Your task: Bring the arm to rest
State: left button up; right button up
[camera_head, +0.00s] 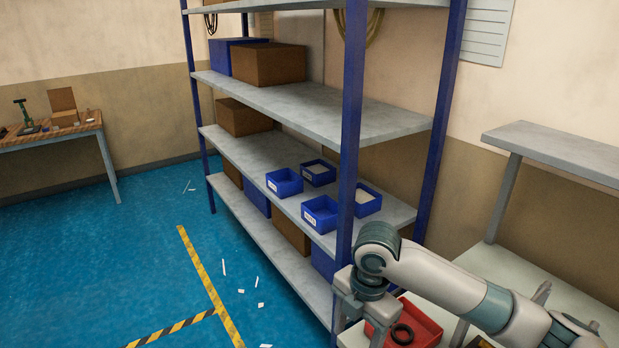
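My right arm comes in from the lower right. Its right gripper (359,326) points down at the bottom edge, in front of the shelf's near post. Its two fingers look spread, with nothing seen between them; the tips are close to the picture's lower edge. Just right of it is a red bin (428,328) with a black ring (402,334) inside, partly hidden by the gripper and arm. My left gripper is not in view.
A shelf rack with blue posts (350,150) stands close to the gripper, holding several blue bins (320,214) and brown boxes (268,64). A grey table (560,150) is at right. A workbench (50,138) stands far left. The blue floor (100,250) has small white scraps and striped tape.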

jog(key=s+a+f+m+t+y, duration=0.2)
jog(key=s+a+f+m+y, duration=0.25)
jog(key=s+f+m, duration=0.6)
jog(key=s+d+f+m+h, duration=0.2)
jog(key=s+d+f+m, duration=0.1)
jog(key=s+d+m, duration=0.25)
jog(key=s+d+f+m+t+h, duration=0.1)
jog(key=s+d+f+m, duration=0.25)
jog(key=s+d, duration=0.3)
jog(key=s+d+f+m+h, duration=0.2)
jog(key=s+d+m, duration=0.3)
jog(key=s+d, duration=0.1)
notch_tip(320, 180, down, 30)
jog(key=s+g+b, duration=0.1)
jog(key=s, duration=0.1)
jog(key=s+d+f+g+b, duration=0.1)
jog(key=s+d+f, duration=0.1)
jog(key=s+f, duration=1.5)
jog(key=shift+s+d+f+n, duration=0.15)
jog(key=shift+d+f+n, duration=0.2)
jog(key=shift+f, duration=0.2)
